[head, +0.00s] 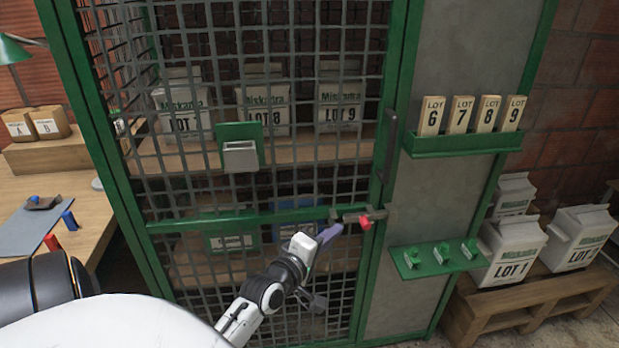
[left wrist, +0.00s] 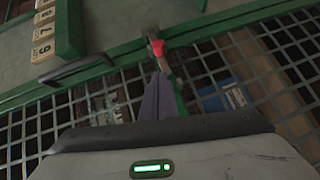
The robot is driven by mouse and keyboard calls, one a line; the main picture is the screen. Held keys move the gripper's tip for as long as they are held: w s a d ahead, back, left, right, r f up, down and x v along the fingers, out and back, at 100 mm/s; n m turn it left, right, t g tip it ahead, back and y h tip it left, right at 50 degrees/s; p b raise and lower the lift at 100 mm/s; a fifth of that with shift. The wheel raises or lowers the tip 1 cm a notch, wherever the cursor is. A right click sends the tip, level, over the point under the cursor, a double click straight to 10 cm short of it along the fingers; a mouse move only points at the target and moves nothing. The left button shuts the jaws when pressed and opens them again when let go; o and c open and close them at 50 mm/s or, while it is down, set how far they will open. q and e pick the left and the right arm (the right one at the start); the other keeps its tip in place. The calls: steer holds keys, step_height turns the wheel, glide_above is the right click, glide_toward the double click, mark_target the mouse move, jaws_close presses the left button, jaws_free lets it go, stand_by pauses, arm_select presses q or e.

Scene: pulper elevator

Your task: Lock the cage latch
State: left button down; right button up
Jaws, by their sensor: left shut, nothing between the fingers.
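The cage latch (head: 350,214) is a short grey bar with a red knob (head: 366,222) on the green mid rail, at the right edge of the mesh cage door (head: 270,165). The red knob also shows in the left wrist view (left wrist: 157,47), just beyond my fingertips. My left gripper (head: 332,231) has purple-grey fingers that are shut and empty. It points at the latch from just left of and below the knob. I cannot tell whether the tips touch it. The cage door appears closed against its green post. My right gripper is not in view.
A dark door handle (head: 390,140) stands above the latch. A green rack with lot blocks (head: 462,145) and a green shelf with small green pieces (head: 440,260) stick out to the right. A bin (head: 240,155) hangs on the mesh. Sacks (head: 515,255) sit on a pallet.

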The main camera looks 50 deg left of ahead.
arm_select(q)
steer(key=v, duration=0.7)
steer(key=shift+s+d, duration=0.2)
steer(key=s+d+f+m+g+h, duration=0.3)
steer(key=s+d+f+m, duration=0.4)
steer(key=d+f+m, duration=0.3)
steer(key=s+d+f+m+g+h, duration=0.3)
steer(key=s+d+f+m, duration=0.4)
steer(key=d+f+m, duration=0.3)
steer(key=d+f+g, duration=0.1)
steer(key=d, duration=0.3)
steer(key=shift+f+m, duration=0.35)
steer(key=shift+m, duration=0.05)
